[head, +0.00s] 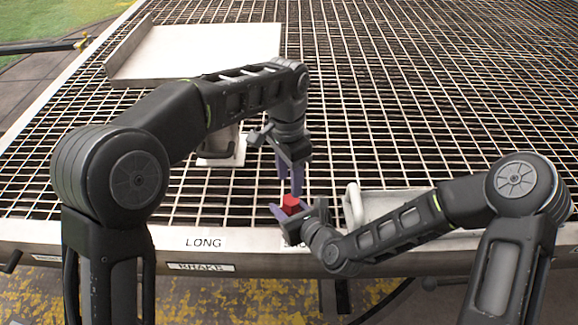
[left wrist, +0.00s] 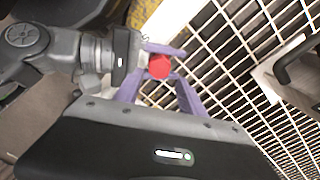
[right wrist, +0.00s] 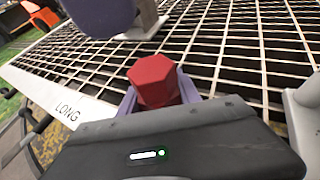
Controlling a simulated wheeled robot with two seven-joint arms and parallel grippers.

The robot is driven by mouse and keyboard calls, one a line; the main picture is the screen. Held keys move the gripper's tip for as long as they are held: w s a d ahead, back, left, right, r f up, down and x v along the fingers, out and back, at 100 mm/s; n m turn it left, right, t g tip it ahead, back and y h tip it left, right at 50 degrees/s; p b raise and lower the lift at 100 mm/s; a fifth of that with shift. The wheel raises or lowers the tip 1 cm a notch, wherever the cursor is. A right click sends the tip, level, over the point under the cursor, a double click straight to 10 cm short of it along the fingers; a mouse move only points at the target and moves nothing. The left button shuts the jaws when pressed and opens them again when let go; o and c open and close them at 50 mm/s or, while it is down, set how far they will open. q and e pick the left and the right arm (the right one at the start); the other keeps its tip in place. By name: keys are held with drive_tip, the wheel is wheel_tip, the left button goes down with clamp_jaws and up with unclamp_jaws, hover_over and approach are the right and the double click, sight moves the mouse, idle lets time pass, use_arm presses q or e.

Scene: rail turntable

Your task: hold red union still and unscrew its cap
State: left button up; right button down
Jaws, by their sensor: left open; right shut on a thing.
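The red union (head: 292,203) stands above the front edge of the grating in the head view, held in my right gripper (head: 289,212). The right wrist view shows its red six-sided body (right wrist: 153,82) between the two purple fingers. In the left wrist view its round red end (left wrist: 159,67) faces the camera. I cannot make out a seam between cap and body. My left gripper (head: 290,186) points down just above the union, open and empty. Its purple fingers (left wrist: 160,92) lie to either side of the red end in the left wrist view; contact cannot be told.
A pale tray (head: 200,52) with a raised side lies at the back left on the metal grating. A grey bracket (head: 222,150) stands behind my left arm. A pale holder with an upright handle (head: 353,204) stands right of the union. The front rail (head: 150,236) carries a LONG label.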

sight(291, 200)
use_arm(q)
wheel_tip(291, 200, down, 7)
drive_tip(key=shift+s+d, duration=0.15)
drive_tip(key=shift+c, duration=0.5)
clamp_jaws()
idle(0.6)
